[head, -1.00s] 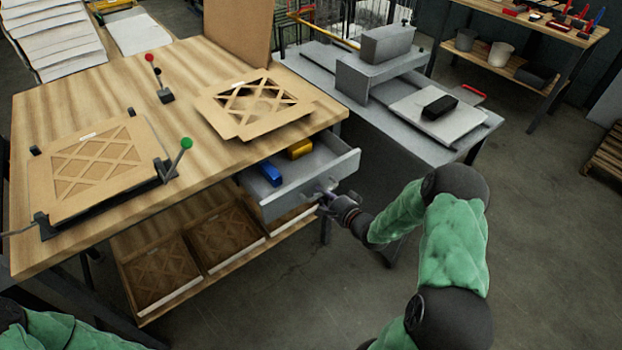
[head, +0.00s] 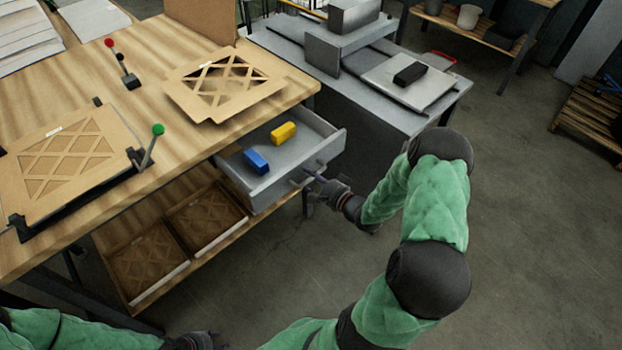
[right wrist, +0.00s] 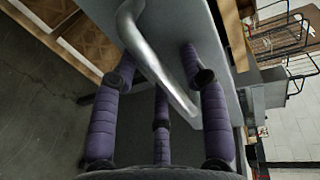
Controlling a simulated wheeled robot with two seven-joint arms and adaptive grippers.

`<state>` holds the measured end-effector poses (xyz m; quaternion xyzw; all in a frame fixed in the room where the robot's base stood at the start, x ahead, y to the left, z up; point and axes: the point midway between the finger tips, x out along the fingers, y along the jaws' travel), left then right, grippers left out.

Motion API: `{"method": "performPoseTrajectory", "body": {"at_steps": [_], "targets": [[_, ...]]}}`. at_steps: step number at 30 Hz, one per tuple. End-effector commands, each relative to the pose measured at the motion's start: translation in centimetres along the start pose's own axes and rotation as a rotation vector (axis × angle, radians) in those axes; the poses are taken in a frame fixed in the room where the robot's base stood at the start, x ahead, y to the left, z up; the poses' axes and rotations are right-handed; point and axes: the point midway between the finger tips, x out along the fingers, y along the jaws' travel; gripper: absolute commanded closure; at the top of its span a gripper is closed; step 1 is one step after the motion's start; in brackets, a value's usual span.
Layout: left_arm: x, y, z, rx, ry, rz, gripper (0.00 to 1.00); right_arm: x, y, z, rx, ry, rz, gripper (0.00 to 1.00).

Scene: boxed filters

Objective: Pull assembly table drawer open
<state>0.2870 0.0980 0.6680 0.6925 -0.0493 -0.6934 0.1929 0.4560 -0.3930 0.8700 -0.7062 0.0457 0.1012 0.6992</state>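The grey drawer (head: 270,193) under the wooden assembly table (head: 200,133) stands well out, its inside showing. A blue block (head: 256,161) and a yellow block (head: 283,133) lie in it. My right gripper (head: 319,186) is at the handle on the drawer's front. In the right wrist view, the curved metal handle (right wrist: 150,55) runs between the purple fingers (right wrist: 160,75), which are spread with gaps beside the bar; firm contact is not visible. My left gripper (head: 200,341) is at the bottom edge, partly cut off, its fingers unclear.
Lattice filters (head: 228,80) lie on the tabletop beside a green-knobbed lever (head: 152,145). A lower shelf holds boxed filters (head: 205,217). A grey bench (head: 445,100) stands right of the table.

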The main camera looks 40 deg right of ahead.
Motion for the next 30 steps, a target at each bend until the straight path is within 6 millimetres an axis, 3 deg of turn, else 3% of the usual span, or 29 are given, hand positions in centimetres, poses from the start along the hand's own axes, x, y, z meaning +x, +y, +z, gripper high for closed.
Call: {"method": "performPoseTrajectory", "body": {"at_steps": [11,24,30], "targets": [[0.0,0.0,0.0,0.0,0.0,0.0,0.6,-0.6,0.0,-0.1,0.0,0.003,0.0,0.54],[0.0,0.0,0.0,0.0,0.0,0.0,0.6,-8.2,0.1,-0.2,0.001,0.006,0.002,0.54],[0.0,0.0,0.0,0.0,0.0,0.0,0.6,-10.8,0.1,-0.1,0.0,0.003,0.001,0.54]]}}
